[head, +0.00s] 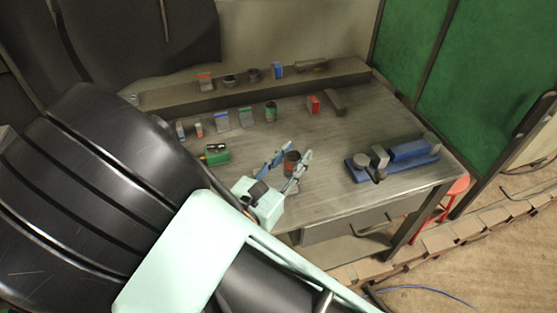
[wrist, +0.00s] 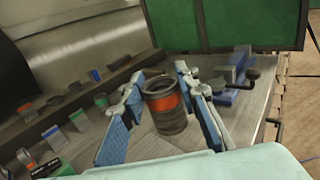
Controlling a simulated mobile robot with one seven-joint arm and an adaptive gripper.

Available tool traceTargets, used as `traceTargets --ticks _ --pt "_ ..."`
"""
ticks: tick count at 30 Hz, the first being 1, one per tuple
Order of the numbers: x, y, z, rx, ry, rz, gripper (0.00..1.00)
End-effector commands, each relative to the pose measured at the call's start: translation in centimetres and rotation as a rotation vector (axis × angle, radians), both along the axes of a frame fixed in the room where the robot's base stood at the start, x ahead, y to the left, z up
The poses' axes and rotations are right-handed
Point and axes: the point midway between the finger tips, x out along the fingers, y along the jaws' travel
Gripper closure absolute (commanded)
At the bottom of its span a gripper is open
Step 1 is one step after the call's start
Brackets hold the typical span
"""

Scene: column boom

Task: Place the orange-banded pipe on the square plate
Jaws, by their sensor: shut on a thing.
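The orange-banded pipe (head: 291,163) is a short dark ribbed cylinder with an orange band; in the wrist view the pipe (wrist: 165,104) stands roughly upright with its open end up. My gripper (head: 296,153) is shut on it, with a blue-padded finger on each side; the gripper (wrist: 160,84) also shows in the wrist view. The pipe is over the front middle of the metal bench (head: 335,175). I cannot tell whether its base touches the surface.
A blue vise (head: 405,152) sits on the bench at the right. A green box (head: 216,154) lies left of my gripper. Several small boxes and cans line the back, with a red box (head: 313,104) among them. A raised shelf (head: 180,101) runs behind. The bench between pipe and vise is clear.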

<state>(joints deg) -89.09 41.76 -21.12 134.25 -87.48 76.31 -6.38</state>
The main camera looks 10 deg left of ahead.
Motion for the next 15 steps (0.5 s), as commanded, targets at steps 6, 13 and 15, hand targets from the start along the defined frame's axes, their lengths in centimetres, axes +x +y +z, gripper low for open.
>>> traceTargets --ticks 6,13,15 --pt "2.5 3.0 -3.6 0.0 -0.002 0.0 1.0" --pt "3.9 4.5 -5.8 0.0 -0.002 -0.001 1.0" --pt "4.1 4.8 -6.0 0.0 -0.002 -0.001 1.0"
